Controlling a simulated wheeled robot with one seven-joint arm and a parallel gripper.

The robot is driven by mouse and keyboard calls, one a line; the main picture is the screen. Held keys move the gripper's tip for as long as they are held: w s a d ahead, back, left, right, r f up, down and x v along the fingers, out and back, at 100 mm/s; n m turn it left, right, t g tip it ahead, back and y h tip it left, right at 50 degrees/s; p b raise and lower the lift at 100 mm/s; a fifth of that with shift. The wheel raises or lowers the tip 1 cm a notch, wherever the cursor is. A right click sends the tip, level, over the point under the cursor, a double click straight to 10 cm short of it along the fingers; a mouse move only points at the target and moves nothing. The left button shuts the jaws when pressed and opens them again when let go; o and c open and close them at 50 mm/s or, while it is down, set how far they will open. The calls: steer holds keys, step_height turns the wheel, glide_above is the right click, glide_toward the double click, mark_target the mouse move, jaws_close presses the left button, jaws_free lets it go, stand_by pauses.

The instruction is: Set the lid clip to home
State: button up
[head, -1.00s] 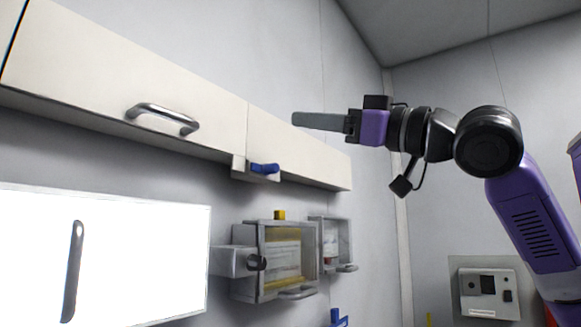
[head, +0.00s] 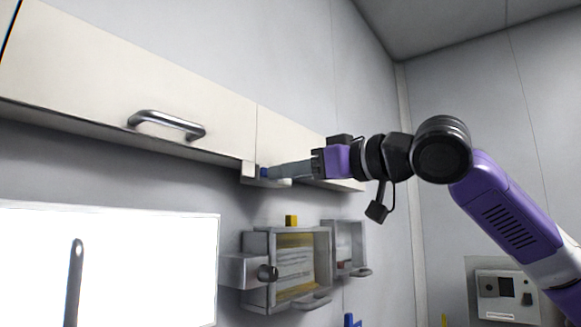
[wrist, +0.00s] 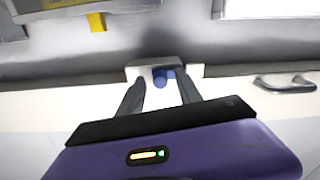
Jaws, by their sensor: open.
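The lid clip is a blue lever (head: 264,172) on a pale block (head: 248,174) at the lower edge of the cream wall cabinet. In the wrist view, the blue lever (wrist: 163,76) shows end-on as a round blue tip on the block (wrist: 140,71). My gripper (head: 274,172) reaches it from the right with its fingers level. In the wrist view, its two dark fingers (wrist: 160,88) are apart, one on each side of the lever. I cannot tell whether either finger touches it. In the head view, the fingers hide most of the lever.
The cabinet has a metal bar handle (head: 167,124) left of the clip. A bright white panel (head: 150,265) fills the lower left.

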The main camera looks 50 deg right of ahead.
steer(key=shift+w, duration=0.2)
steer(key=shift+c, duration=0.4)
jaws_close()
stand_by(0.8)
